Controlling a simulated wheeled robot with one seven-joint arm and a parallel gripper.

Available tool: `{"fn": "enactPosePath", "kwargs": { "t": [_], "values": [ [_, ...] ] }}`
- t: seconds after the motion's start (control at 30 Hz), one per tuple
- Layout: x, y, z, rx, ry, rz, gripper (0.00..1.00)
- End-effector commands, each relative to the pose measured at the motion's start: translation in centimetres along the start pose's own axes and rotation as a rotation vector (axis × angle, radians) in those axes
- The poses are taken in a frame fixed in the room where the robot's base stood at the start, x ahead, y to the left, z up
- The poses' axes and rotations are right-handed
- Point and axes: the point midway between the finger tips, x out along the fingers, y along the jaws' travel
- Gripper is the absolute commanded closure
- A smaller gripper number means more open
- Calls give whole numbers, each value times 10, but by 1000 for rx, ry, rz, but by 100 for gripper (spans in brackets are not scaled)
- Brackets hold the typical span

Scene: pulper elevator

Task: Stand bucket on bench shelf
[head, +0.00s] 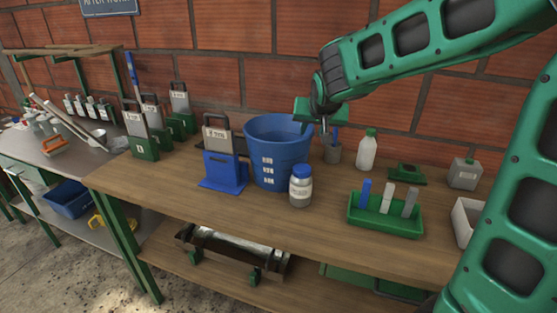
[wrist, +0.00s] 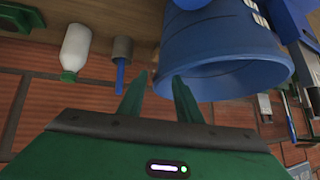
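A blue bucket (head: 280,165) with white labels stands upright on the wooden bench top (head: 165,190), between a blue stand and a jar. My gripper (head: 325,128) is above the bench at the bucket's right rim. In the upside-down wrist view, my gripper (wrist: 157,85) has its two green fingers apart with nothing held between them. The right finger overlaps the rim of the bucket (wrist: 220,50); I cannot tell whether it touches. Under the bench top is a lower wooden shelf (head: 165,250), partly hidden by the top.
A blue-lidded jar (head: 301,188) stands in front of the bucket. The blue stand (head: 224,172) holds a labelled plate. A grey cup (head: 333,154), white bottle (head: 367,152) and green tray (head: 385,222) are to the right. A dark cylinder (head: 235,250) occupies the lower shelf.

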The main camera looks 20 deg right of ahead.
Motion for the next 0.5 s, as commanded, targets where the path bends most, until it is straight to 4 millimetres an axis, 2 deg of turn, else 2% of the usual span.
{"fn": "enactPosePath", "kwargs": {
  "t": [0.1,0.27,0.5],
  "values": [
    [12,-4,2,-4,-1,-3,68],
    [19,-6,3,-5,-1,-6,68],
    [50,-5,11,-5,-2,-4,68]
  ]
}}
